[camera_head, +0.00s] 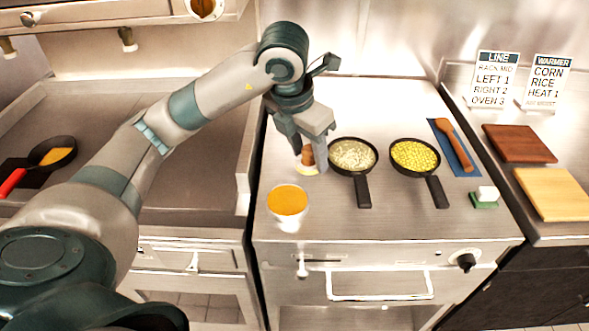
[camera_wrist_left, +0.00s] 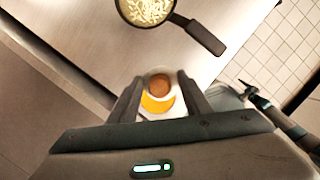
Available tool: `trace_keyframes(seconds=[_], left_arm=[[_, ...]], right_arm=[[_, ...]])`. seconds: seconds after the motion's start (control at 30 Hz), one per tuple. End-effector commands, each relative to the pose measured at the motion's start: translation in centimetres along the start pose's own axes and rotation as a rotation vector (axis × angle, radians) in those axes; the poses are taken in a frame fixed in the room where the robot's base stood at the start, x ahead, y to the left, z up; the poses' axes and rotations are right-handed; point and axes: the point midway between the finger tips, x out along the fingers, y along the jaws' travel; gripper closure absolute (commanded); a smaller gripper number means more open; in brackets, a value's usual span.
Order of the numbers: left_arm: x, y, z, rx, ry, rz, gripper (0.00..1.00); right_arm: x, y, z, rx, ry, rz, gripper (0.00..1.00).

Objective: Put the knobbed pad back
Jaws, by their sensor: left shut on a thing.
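My left gripper (camera_head: 306,160) is shut on a brown knob in the middle of the head view. The knob belongs to the knobbed pad (camera_head: 306,171), whose pale round base shows below the fingertips. In the left wrist view the round brown knob of the pad (camera_wrist_left: 159,84) sits between the two fingers of the left gripper (camera_wrist_left: 159,90). The pad is upright and close behind a white bowl of orange food (camera_head: 287,201). I cannot tell whether its base touches the counter.
Two black pans, one with pale food (camera_head: 352,155) and one with yellow corn (camera_head: 415,156), stand right of the gripper. A wooden spoon (camera_head: 455,146) lies on a blue mat. A white block on a green pad (camera_head: 486,195) and two boards (camera_head: 519,144) are further right. Part of my right arm shows in the wrist view.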

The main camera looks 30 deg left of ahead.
Motion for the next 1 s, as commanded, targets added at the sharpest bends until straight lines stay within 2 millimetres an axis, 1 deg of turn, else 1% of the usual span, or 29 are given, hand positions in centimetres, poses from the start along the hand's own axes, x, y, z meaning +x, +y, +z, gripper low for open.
trace_keyframes(seconds=[0.17,0.27,0.37,0.47,0.57,0.67,0.8,0.9,1.0], left_arm=[[0.1,0.1,0.0,-0.001,0.0,0.0,0.74],[0.5,0.6,0.1,-0.002,0.001,-0.001,0.74],[1.1,1.4,0.3,-0.004,0.003,-0.002,0.74],[2.1,2.8,0.5,-0.006,0.006,-0.001,0.74],[3.3,4.6,0.9,-0.006,0.006,0.001,0.74],[4.5,6.4,1.3,-0.006,0.007,0.002,0.74],[6.2,8.7,1.9,-0.004,0.005,0.001,0.74],[7.1,9.9,2.2,-0.004,0.003,0.0,0.74],[7.7,10.6,2.3,-0.002,0.002,0.001,0.74]], right_arm=[[0.0,0.0,0.0,0.0,-0.001,0.0,0.37],[0.0,0.0,0.1,0.0,-0.002,0.0,0.37],[-0.1,0.1,0.2,0.0,-0.005,0.001,0.37],[-0.3,0.1,0.3,0.0,-0.008,0.001,0.37],[-0.6,0.2,1.1,0.0,-0.032,0.003,0.37],[-1.1,0.7,3.6,-0.001,-0.092,0.008,0.37],[-1.8,1.1,5.8,0.0,-0.148,0.012,0.37],[-2.3,1.3,7.2,0.0,-0.181,0.015,0.37],[-2.5,1.4,8.0,0.0,-0.2,0.016,0.37]])
